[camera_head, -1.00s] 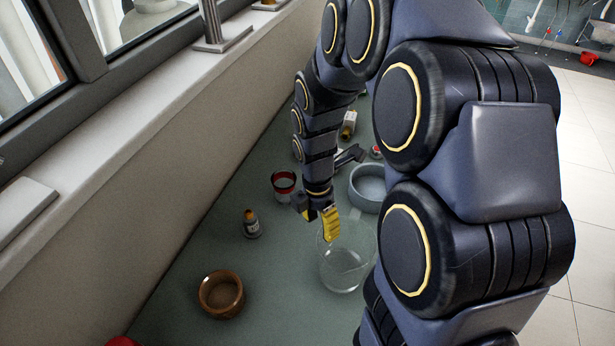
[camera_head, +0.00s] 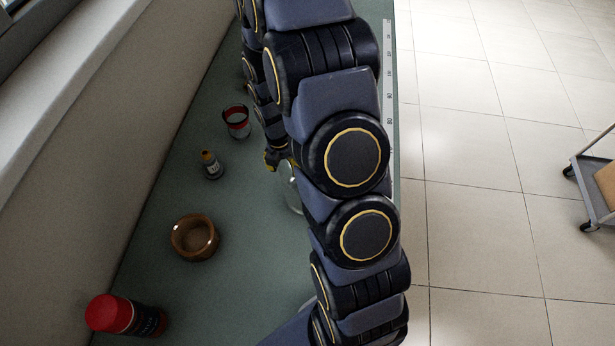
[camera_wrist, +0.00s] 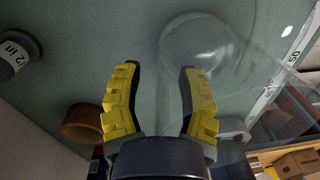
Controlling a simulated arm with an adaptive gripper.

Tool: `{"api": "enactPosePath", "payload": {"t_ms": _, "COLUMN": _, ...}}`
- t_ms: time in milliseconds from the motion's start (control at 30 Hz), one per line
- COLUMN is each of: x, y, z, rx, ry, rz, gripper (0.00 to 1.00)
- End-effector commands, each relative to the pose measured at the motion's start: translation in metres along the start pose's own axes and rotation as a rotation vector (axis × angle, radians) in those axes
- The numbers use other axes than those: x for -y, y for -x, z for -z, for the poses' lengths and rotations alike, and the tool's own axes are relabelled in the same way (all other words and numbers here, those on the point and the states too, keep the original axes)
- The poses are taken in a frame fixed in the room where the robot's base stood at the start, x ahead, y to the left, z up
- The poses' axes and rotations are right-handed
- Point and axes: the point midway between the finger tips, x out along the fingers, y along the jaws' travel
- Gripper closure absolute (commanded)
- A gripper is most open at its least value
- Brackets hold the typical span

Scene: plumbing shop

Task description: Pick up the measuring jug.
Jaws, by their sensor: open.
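The measuring jug is clear glass. In the head view only a sliver of the jug (camera_head: 292,188) shows, and my arm hides the rest. In the wrist view the jug (camera_wrist: 205,45) fills the middle and right, its round end at the top. My gripper (camera_wrist: 157,80) has two yellow ridged fingers, spread wide with nothing clamped between them. The jug's left edge lies between the fingers in that view, and the glass overlaps the right finger. I cannot tell whether they touch. In the head view the gripper (camera_head: 274,160) is just left of the visible glass, partly hidden.
A brown bowl (camera_head: 194,238), a small bottle (camera_head: 211,165), a red-and-white tin (camera_head: 236,122) and a red-capped container (camera_head: 125,316) stand on the green bench left of my arm. A ruler strip (camera_head: 389,110) runs along the bench's right edge. A wall borders the left.

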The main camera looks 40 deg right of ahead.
Motion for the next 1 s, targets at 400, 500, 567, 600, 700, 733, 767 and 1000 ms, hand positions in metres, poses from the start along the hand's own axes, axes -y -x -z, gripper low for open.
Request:
{"api": "enactPosePath", "payload": {"t_ms": 400, "x": 0.0001, "y": -0.0018, "z": 0.0002, "rx": -0.001, "ry": 0.000, "rz": 0.000, "gripper": 1.00}}
{"api": "enactPosePath", "payload": {"t_ms": 500, "x": 0.0001, "y": -0.0018, "z": 0.0002, "rx": -0.001, "ry": 0.000, "rz": 0.000, "gripper": 1.00}}
{"api": "enactPosePath", "payload": {"t_ms": 567, "x": 0.0001, "y": -0.0019, "z": 0.0003, "rx": -0.001, "ry": 0.000, "rz": 0.001, "gripper": 1.00}}
{"api": "enactPosePath", "payload": {"t_ms": 600, "x": 0.0001, "y": -0.0019, "z": 0.0003, "rx": -0.001, "ry": 0.000, "rz": 0.000, "gripper": 1.00}}
{"api": "enactPosePath", "payload": {"t_ms": 700, "x": 0.0002, "y": -0.0019, "z": 0.0003, "rx": -0.001, "ry": 0.000, "rz": 0.001, "gripper": 1.00}}
{"api": "enactPosePath", "payload": {"t_ms": 733, "x": 0.0002, "y": -0.0019, "z": 0.0004, "rx": -0.001, "ry": 0.000, "rz": 0.001, "gripper": 1.00}}
{"api": "enactPosePath", "payload": {"t_ms": 767, "x": 0.0002, "y": -0.0019, "z": 0.0004, "rx": -0.001, "ry": 0.000, "rz": 0.001, "gripper": 1.00}}
{"api": "enactPosePath", "payload": {"t_ms": 1000, "x": 0.0000, "y": 0.0005, "z": 0.0003, "rx": -0.001, "ry": 0.000, "rz": 0.000, "gripper": 1.00}}
